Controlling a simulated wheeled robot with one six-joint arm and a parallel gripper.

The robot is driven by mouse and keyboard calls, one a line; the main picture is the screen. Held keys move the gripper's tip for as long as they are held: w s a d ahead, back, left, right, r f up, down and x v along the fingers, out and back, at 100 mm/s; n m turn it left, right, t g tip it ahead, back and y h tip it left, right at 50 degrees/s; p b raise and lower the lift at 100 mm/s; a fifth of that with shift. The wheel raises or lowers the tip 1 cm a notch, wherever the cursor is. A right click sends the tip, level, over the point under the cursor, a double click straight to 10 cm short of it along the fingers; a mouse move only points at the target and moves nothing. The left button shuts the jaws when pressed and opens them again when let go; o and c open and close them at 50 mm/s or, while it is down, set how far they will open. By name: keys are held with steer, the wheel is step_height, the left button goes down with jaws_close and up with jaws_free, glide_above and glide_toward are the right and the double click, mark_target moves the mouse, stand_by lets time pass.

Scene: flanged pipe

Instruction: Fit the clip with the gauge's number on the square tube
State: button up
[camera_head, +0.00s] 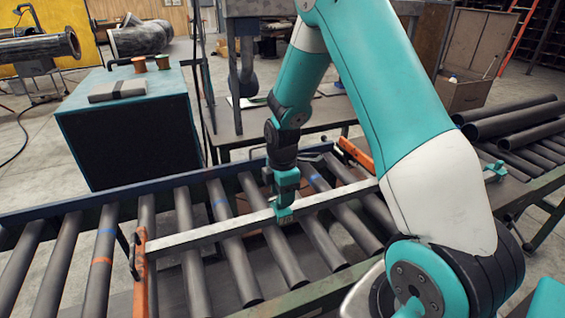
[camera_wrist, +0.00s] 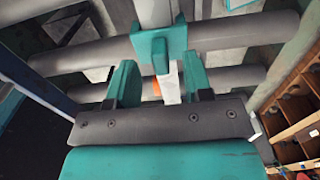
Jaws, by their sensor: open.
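The square tube (camera_head: 205,236) is a long pale bar lying across the rollers in the head view; part of it is hidden behind my arm. A teal clip (camera_head: 284,214) sits on the tube, and it also shows in the wrist view (camera_wrist: 158,46). My gripper (camera_head: 286,190) is just above this clip. In the wrist view its two teal fingers (camera_wrist: 160,72) stand apart, with the clip just beyond their tips and nothing held. A second teal piece (camera_head: 495,171) shows at the right, by the conveyor's far end. I cannot make out any number or gauge.
Orange bars (camera_head: 140,282) (camera_head: 356,154) stand near the tube along the roller conveyor. Dark pipes (camera_head: 515,122) are stacked at the right. A teal cabinet (camera_head: 125,130) stands behind the conveyor on the left, with a grey box (camera_head: 118,90) on top.

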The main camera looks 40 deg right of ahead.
step_height(320, 180, up, 15)
steer(key=b, duration=0.1)
steer(key=shift+f+b, duration=0.2)
steer(key=shift+b, duration=0.1)
steer(key=shift+a, duration=0.1)
steer(key=s+a+r+m+y, duration=0.2)
steer(key=s+a+m, duration=0.2)
steer(key=s+a, duration=0.7)
steer(key=s+a+r+m+y, duration=0.2)
steer(key=s+a+r+m, duration=0.1)
steer(key=s+a, duration=0.8)
steer(key=shift+a+m, duration=0.3)
steer(key=shift+m, duration=0.1)
